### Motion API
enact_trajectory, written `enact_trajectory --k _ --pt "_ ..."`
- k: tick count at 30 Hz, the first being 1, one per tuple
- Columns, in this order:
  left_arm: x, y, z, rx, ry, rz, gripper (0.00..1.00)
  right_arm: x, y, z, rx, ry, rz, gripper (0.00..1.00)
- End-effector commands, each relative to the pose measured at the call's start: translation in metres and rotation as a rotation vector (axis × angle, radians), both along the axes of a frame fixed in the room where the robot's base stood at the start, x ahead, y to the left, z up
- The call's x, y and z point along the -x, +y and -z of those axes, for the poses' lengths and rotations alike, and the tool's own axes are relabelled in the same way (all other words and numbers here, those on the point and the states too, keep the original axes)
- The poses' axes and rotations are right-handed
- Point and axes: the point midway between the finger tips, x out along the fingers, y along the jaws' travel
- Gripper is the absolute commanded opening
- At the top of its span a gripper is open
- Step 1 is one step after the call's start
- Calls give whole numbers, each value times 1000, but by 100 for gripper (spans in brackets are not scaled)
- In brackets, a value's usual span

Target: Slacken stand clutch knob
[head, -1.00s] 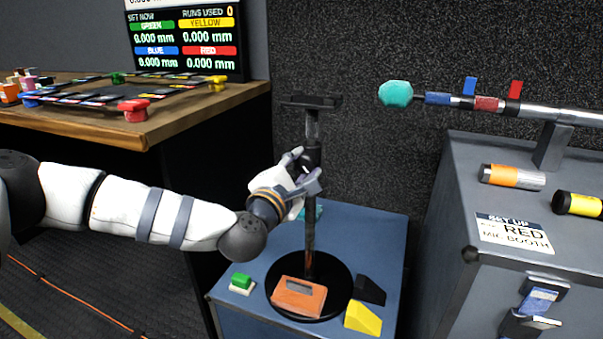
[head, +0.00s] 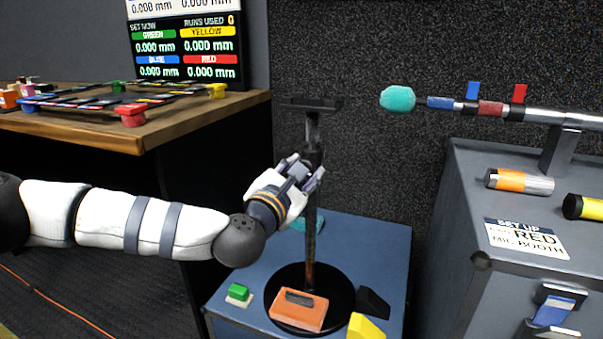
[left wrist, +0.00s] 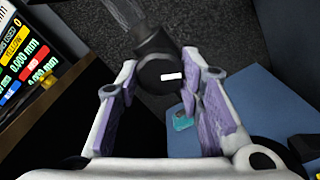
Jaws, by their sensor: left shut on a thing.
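The stand has a dark upright pole (head: 310,245), a flat top plate (head: 312,103) and a round black base (head: 345,295). Its clutch knob (left wrist: 160,72) is a dark round cap with a white mark, seen end-on in the left wrist view. My left gripper (head: 303,172) reaches in from the left at the clutch, partway up the pole. In the left wrist view its purple-padded fingers (left wrist: 160,88) are on both sides of the knob and shut on it. The fingers hide the knob in the head view. My right gripper is not in view.
The stand is on a blue cabinet top (head: 380,240) with an orange box (head: 297,312), a green-and-white block (head: 239,294) and a yellow wedge (head: 366,328). A wooden table (head: 200,118) is at left, a grey case (head: 470,190) at right. A teal-tipped boom (head: 398,99) extends above the case.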

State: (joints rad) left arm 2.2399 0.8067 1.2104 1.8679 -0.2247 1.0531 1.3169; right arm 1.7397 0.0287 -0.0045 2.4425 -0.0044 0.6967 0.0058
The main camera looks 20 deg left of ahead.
Motion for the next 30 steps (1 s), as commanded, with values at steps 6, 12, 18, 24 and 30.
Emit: enact_trajectory --k 6,12,18,24,30 --pt "0 -1 -1 0 -1 2 6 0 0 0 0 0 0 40" --pt "0 -1 -1 0 -1 2 55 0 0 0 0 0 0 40" --pt "0 0 0 -1 -1 1 55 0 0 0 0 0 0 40" --pt "20 0 0 0 1 3 55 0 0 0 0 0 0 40" --pt "75 2 0 1 1 3 55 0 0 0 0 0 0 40"
